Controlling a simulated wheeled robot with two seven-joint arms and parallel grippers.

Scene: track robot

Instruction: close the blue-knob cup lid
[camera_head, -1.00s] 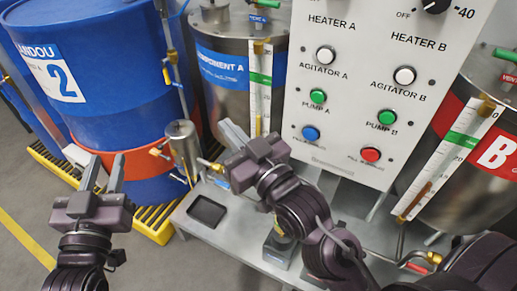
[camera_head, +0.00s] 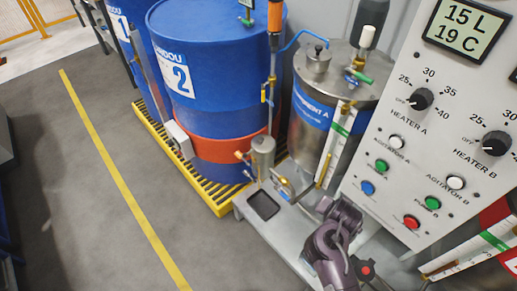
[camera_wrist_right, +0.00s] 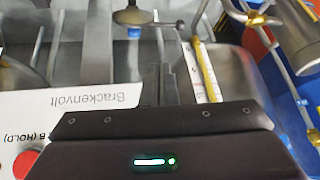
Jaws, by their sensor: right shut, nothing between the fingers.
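The Component A tank (camera_head: 335,110) stands right of the blue drum in the head view. A small steel cup with a lid (camera_head: 318,57) sits on its top, with a small dark or bluish knob on it; its exact colour and whether the lid is fully seated are hard to tell. My right gripper (camera_head: 325,203) is low in front of this tank, apart from the cup. In the right wrist view its fingers (camera_wrist_right: 160,76) are together and empty. My left gripper is out of the head view.
The white control panel (camera_head: 425,130) stands right of the tank. A blue drum (camera_head: 215,60) stands left on a yellow grate (camera_head: 203,188). A steel canister (camera_head: 262,152), pipes and a black tray (camera_head: 263,205) are near the bench's left end. Floor at left is free.

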